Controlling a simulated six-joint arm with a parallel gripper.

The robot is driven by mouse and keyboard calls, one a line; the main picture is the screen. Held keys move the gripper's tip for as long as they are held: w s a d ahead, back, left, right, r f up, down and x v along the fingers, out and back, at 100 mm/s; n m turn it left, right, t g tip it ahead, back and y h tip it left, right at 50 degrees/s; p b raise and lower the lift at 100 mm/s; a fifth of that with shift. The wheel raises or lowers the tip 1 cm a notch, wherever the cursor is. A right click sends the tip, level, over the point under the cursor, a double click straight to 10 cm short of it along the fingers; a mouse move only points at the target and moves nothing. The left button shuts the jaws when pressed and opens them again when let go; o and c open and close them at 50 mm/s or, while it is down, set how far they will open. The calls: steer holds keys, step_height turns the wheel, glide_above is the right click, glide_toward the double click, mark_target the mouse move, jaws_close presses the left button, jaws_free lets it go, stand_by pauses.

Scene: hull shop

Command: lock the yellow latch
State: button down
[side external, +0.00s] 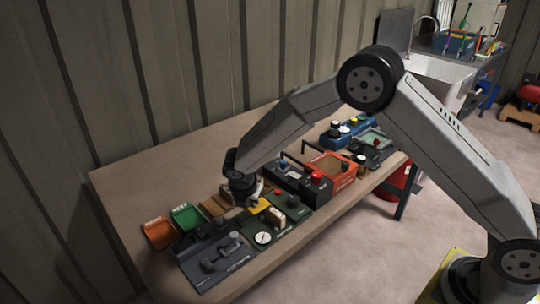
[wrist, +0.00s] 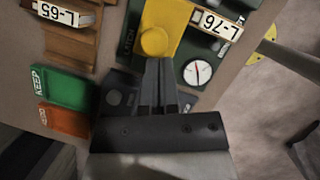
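The yellow latch (side external: 260,206) shows as a small yellow patch on the bench, partly hidden by my gripper (side external: 251,200). In the wrist view the latch is a yellow plate (wrist: 168,16) with a round yellow knob (wrist: 154,41), beside the word LATCH. My gripper (wrist: 158,62) points at the knob, with its dark fingers close together and nothing visible between them. The fingertips are right by the knob's lower edge in that picture. I cannot tell whether they touch it.
A white dial (wrist: 197,72) sits right of the fingers. A green tray (wrist: 68,88) and an orange tray (wrist: 66,121) lie to the left. A dark panel with levers (side external: 220,258) is at the near end. A red-button box (side external: 316,176) stands farther along. The bench's far left is clear.

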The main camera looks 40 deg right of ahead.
stand_by(0.3)
steer(key=shift+s+a, duration=0.3)
steer(key=shift+a, duration=0.35)
steer(key=shift+s+a+r, duration=0.1)
steer(key=shift+s+a, duration=0.15)
steer(key=shift+a, duration=0.3)
steer(key=shift+s+a, duration=0.25)
steer(key=shift+a, duration=0.25)
steer(key=v, duration=1)
steer(key=shift+s, duration=0.1)
steer(key=s+d+m+y, duration=0.2)
steer(key=s+d+m, duration=0.5)
steer(key=s+m, duration=0.3)
steer(key=s+d+m+y, duration=0.1)
steer(key=s+d+m, duration=0.7)
steer(key=m, duration=0.5)
steer(key=shift+s+t+y, duration=0.3)
steer(key=shift+s+y, duration=0.1)
steer(key=shift+s, duration=0.65)
steer(key=shift+w+d+r, duration=0.1)
steer(key=shift+r, duration=0.05)
